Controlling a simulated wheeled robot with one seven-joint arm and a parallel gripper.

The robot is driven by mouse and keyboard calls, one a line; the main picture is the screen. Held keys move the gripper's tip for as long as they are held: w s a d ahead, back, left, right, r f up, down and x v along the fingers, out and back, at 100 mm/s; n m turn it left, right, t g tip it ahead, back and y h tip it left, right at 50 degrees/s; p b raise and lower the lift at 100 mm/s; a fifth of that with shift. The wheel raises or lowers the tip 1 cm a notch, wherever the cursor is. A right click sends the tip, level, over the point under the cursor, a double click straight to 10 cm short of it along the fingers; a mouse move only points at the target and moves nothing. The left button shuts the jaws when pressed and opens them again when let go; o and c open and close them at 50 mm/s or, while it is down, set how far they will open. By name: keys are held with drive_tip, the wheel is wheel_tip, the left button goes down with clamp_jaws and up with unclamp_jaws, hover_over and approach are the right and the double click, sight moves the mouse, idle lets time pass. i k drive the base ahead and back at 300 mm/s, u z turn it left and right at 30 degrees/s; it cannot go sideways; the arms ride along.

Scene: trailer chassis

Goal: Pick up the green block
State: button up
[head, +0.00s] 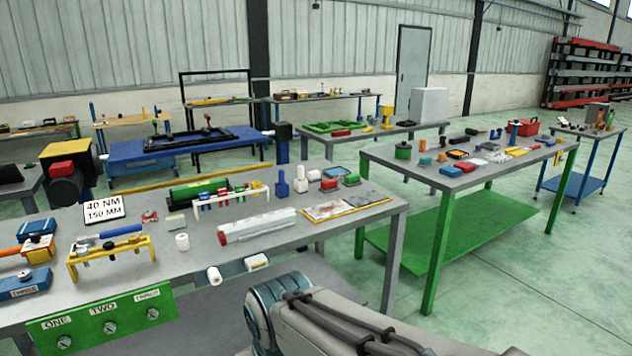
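A small green block (351,180) sits near the right end of the near grey table (382,222), right of a red block (329,184). It seems to have a darker top, but it is too small to tell its exact shape. A green round piece (403,151) stands on the right-hand table and looks more like a short cylinder than a block. Part of my arm shows at the bottom centre, in front of the near table. My gripper is out of view, so its place relative to the green block does not show.
A white-and-red box (256,226) lies further left. The right-hand table (388,159) holds many small items. Floor between the tables is clear.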

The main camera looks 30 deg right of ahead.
sight(350, 180)
drive_tip(key=z, duration=0.25)
drive_tip(key=i, duration=0.25)
drive_tip(key=z, duration=1.1)
drive_tip(key=i, duration=0.7)
drive_tip(key=z, duration=0.85)
drive_tip(key=i, duration=1.3)
drive_tip(key=u, duration=0.7)
drive_tip(key=i, duration=0.9)
drive_tip(key=u, duration=0.75)
